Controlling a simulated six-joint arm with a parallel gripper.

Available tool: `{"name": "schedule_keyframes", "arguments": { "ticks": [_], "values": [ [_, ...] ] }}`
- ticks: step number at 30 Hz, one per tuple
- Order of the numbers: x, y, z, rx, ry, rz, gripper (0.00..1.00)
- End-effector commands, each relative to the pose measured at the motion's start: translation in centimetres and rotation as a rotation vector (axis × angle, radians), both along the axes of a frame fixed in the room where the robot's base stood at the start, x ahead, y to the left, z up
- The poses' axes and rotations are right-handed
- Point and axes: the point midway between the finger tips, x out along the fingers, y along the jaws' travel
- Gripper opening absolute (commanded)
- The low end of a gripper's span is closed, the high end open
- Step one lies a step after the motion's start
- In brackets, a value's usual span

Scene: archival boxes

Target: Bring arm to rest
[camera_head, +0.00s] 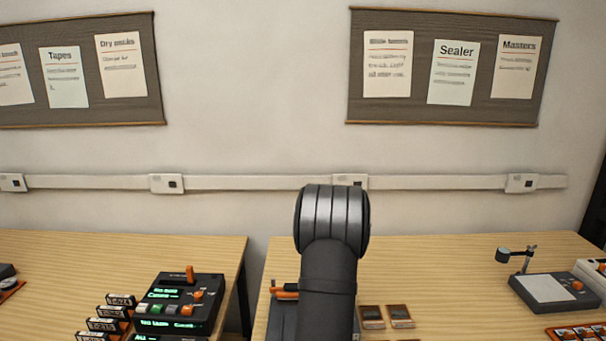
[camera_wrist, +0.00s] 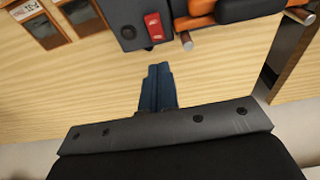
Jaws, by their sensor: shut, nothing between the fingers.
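My gripper (camera_wrist: 157,88) shows in the wrist view as two dark blue fingers close together, with nothing between them. It hangs over bare wooden table top (camera_wrist: 95,85). A dark device with a red switch (camera_wrist: 153,27) and an orange-and-black handle lies just beyond the fingertips in that view, apart from them. In the head view my arm rises in the centre, and my gripper is hidden behind it.
The right table (camera_head: 450,270) holds the dark device (camera_head: 283,318) partly behind my arm, small framed pieces (camera_head: 372,316) and a lamp stand (camera_head: 540,290). The left table (camera_head: 80,260) holds a black console (camera_head: 180,300) and several labelled cases (camera_head: 108,325). A gap separates the tables.

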Motion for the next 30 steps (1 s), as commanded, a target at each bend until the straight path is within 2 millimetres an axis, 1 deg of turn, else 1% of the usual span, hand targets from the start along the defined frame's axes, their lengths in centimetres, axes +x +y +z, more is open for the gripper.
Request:
{"name": "schedule_keyframes", "arguments": {
  "ticks": [5,15,18,23,30],
  "values": [
    [0.0,0.0,-0.7,0.0,0.002,0.0,0.0],
    [-0.1,0.0,-5.4,0.0,0.003,0.0,0.0],
    [0.0,0.0,-6.5,0.0,0.002,0.0,0.0],
    [0.0,0.0,-7.2,0.0,0.001,0.0,0.0],
    [0.0,0.0,-6.9,0.0,0.001,0.0,0.0]
  ]
}}
